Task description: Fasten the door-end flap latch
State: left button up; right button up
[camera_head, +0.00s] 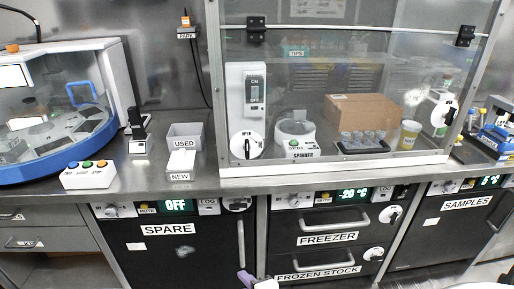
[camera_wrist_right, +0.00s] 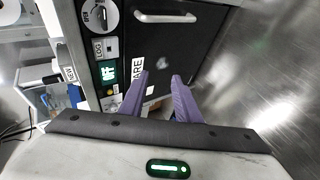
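I cannot tell which latch is the door-end flap latch. Round white plates with dark turning knobs sit on the glass hood's lower left (camera_head: 247,145) and right edge (camera_head: 440,117). Similar knobs are on the SPARE unit (camera_head: 237,203), the FREEZER drawer (camera_head: 390,214) and the FROZEN STOCK drawer (camera_head: 373,253). The SPARE knob also shows in the right wrist view (camera_wrist_right: 100,17). My right gripper (camera_wrist_right: 160,75) has two purple fingers apart with nothing between them, facing the black SPARE door (camera_wrist_right: 180,50). A purple fingertip shows at the head view's bottom edge (camera_head: 246,278). My left gripper is not in view.
The steel counter carries a blue-rimmed machine (camera_head: 60,115), a three-button box (camera_head: 89,175) and grey bins (camera_head: 185,135). Inside the hood are a spinner (camera_head: 295,138), a cardboard box (camera_head: 362,113) and a vial tray (camera_head: 362,146). Door handles (camera_head: 241,243) stick out below the counter.

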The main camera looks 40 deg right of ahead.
jog(key=w+d+r+n+t+h+p, duration=0.1)
jog(key=w+d+r+n+h, duration=0.1)
jog(key=w+d+r+n, duration=0.3)
jog(key=w+d+r+n+t+h+p, duration=0.1)
jog(key=w+r+n+h, duration=0.15)
jog(key=r, duration=0.35)
jog(key=n+t+h+p, duration=0.15)
jog(key=n+h, duration=0.25)
jog(key=n, duration=0.4)
send_near(247, 150)
jog(key=shift+t+y, duration=0.35)
jog(key=shift+y, duration=0.1)
jog(key=x, duration=0.8)
jog(key=shift+s+d+b, duration=0.15)
jog(key=shift+d+b, duration=0.2)
jog(key=shift+b, duration=0.05)
jog(key=shift+w+d, duration=0.25)
jog(key=shift+w, duration=0.1)
jog(key=shift+c, duration=0.2)
grip_shut()
